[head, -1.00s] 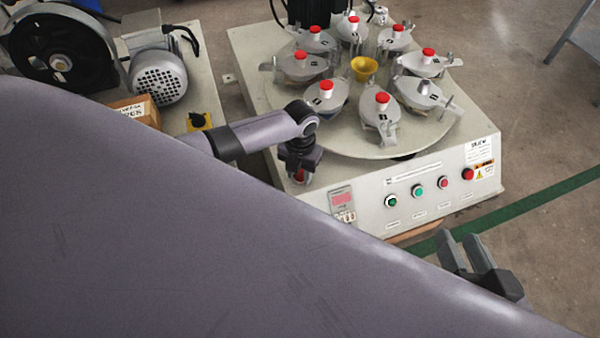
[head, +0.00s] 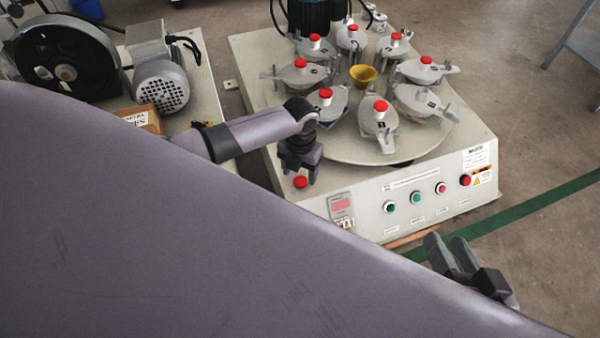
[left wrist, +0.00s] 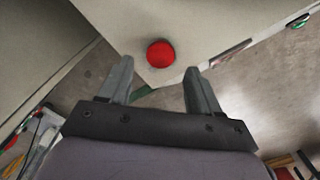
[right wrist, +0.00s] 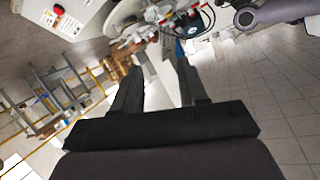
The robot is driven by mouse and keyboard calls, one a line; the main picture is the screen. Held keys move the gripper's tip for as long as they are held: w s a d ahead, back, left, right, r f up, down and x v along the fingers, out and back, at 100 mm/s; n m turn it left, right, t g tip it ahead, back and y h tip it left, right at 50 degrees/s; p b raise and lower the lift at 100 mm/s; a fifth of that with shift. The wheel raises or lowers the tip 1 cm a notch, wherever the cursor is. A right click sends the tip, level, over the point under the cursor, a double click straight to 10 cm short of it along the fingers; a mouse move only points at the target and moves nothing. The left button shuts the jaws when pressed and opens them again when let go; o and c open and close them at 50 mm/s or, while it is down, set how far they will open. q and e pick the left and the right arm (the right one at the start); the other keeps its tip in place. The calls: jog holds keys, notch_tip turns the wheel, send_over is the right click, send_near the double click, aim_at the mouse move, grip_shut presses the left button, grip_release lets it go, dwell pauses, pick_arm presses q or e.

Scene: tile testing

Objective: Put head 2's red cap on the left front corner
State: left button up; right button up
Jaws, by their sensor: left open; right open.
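The red cap (head: 300,182) sits on the left front corner of the machine's pale top. In the left wrist view the cap (left wrist: 161,53) lies beyond and between the spread fingertips, clear of both. My left gripper (head: 298,172) is open and empty just above the cap. One head (head: 418,100) at the right of the turntable has no red cap; its number is too small to read surely. The other heads have red caps. My right gripper (head: 446,243) is open and empty in front of the machine; its spread fingers show in the right wrist view (right wrist: 158,68).
A yellow funnel (head: 363,75) stands at the turntable's middle. The front panel carries a display (head: 341,205) and several buttons, one of them a red button (head: 465,181). A motor unit (head: 160,85) stands to the left. My grey arm covers the lower left.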

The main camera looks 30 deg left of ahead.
aim_at(300, 181)
pick_arm(q)
notch_tip(300, 181, up, 8)
jog(key=f+p, duration=0.1)
jog(key=p, duration=0.2)
jog(key=s+d+r+n+t+h, duration=0.1)
jog(key=s+d+n+t+h, duration=0.2)
jog(key=d+n, duration=0.45)
jog(key=s+d+n+t+h, duration=0.2)
jog(key=s+d+n+h, duration=0.1)
jog(key=s+d+n, duration=0.4)
jog(key=s+a+r+n+t, duration=0.1)
jog(key=s+r+n+t, duration=0.1)
jog(key=r+n, duration=0.3)
jog(key=s+a+r+n+t, duration=0.1)
jog(key=r+n+t, duration=0.3)
jog(key=n, duration=0.9)
notch_tip(300, 181, up, 2)
jog(key=shift+s+a+r+t, duration=0.25)
jog(key=shift+s+t, duration=0.1)
jog(key=shift+t, duration=0.05)
pick_arm(e)
jog(key=shift+s+d+r+h, duration=0.15)
jog(key=shift+d+r+h, duration=0.05)
jog(key=shift+d+h, duration=0.25)
jog(key=shift+s+d+r+h, duration=0.2)
jog(key=shift+d+h, duration=0.15)
jog(key=shift+d, duration=0.2)
